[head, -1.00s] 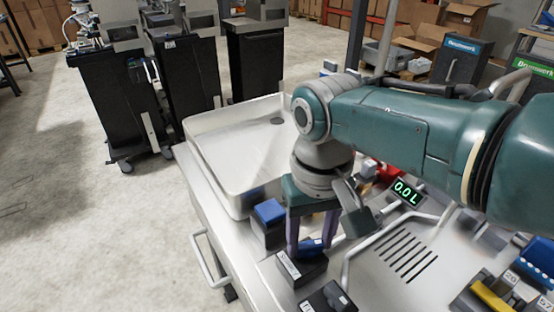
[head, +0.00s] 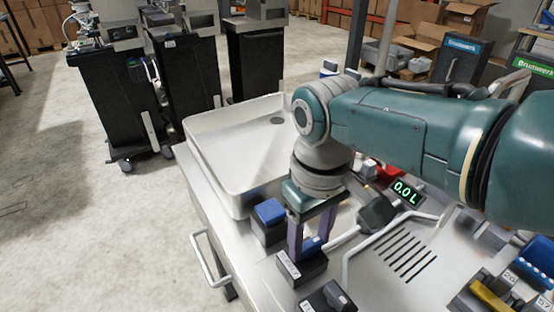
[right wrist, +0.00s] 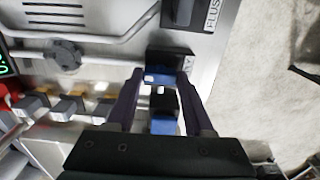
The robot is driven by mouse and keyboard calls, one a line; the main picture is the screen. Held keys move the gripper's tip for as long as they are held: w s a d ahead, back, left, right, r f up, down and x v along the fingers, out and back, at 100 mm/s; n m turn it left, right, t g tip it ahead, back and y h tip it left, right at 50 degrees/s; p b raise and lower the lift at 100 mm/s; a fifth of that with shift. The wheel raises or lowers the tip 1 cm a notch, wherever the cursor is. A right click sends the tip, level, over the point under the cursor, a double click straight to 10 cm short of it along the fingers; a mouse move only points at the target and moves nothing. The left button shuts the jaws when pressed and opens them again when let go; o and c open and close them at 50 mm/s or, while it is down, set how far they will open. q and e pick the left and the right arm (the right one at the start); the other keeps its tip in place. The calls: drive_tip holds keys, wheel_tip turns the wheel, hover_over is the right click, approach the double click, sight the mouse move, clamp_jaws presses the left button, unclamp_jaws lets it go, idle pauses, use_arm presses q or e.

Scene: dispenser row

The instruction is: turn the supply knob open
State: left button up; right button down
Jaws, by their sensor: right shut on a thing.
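My right gripper (head: 312,238) points down with its two purple fingers on either side of a blue knob (head: 311,246). The knob sits on a small labelled black block (head: 300,268) on the steel counter. In the right wrist view the fingers (right wrist: 159,88) are shut on the blue knob (right wrist: 158,79), with the black block (right wrist: 176,61) beneath it. The fingers partly hide the knob, so its exact angle is hard to tell. My left gripper is not in view.
A second blue-topped black block (head: 270,213) stands close behind the gripper, and another labelled black block (head: 328,298) is in front. A green display (head: 405,191) reads 0.0 L. A bent metal rail (head: 360,252) and drain slots lie right; a sink (head: 215,165) lies behind.

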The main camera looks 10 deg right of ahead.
sight(310, 243)
drive_tip(key=shift+c, duration=1.4)
unclamp_jaws()
wheel_tip(310, 243, up, 10)
drive_tip(key=p, duration=0.4)
drive_tip(key=shift+p, duration=0.3)
drive_tip(key=shift+s+f, duration=0.1)
